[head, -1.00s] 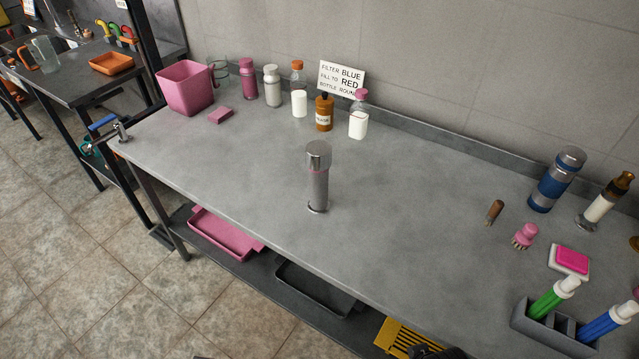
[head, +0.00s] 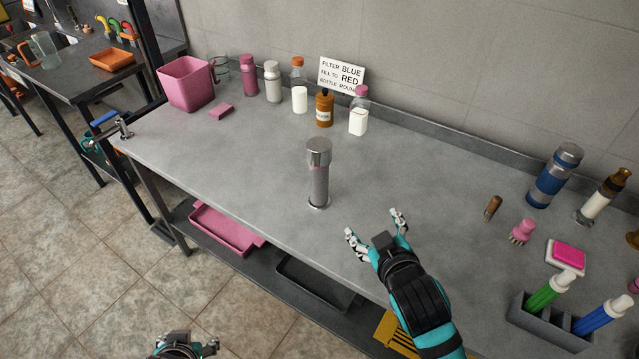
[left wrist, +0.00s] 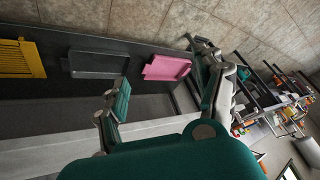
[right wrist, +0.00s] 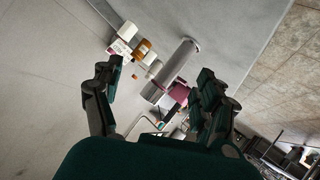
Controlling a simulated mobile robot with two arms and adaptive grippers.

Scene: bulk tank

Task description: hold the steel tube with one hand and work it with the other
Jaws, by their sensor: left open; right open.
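The steel tube (head: 319,175) stands upright near the middle of the grey bench, with a wider shiny cap on top and a flared foot. My right gripper (head: 374,222) is open and empty over the bench's front part, to the right of the tube and apart from it. The right wrist view shows the tube (right wrist: 178,65) beyond the open fingers. My left gripper (head: 188,343) is at the bottom edge of the head view, low in front of the bench over the floor. The left wrist view shows its fingers (left wrist: 158,100) apart with nothing between them.
Bottles, a pink bin (head: 185,84) and a sign (head: 341,76) line the back. A blue flask (head: 555,176), brushes, a pink sponge (head: 568,254) and a grey caddy (head: 545,318) are at right. Pink (head: 222,229) and dark trays (head: 312,284) lie on the shelf below. Bench around the tube is clear.

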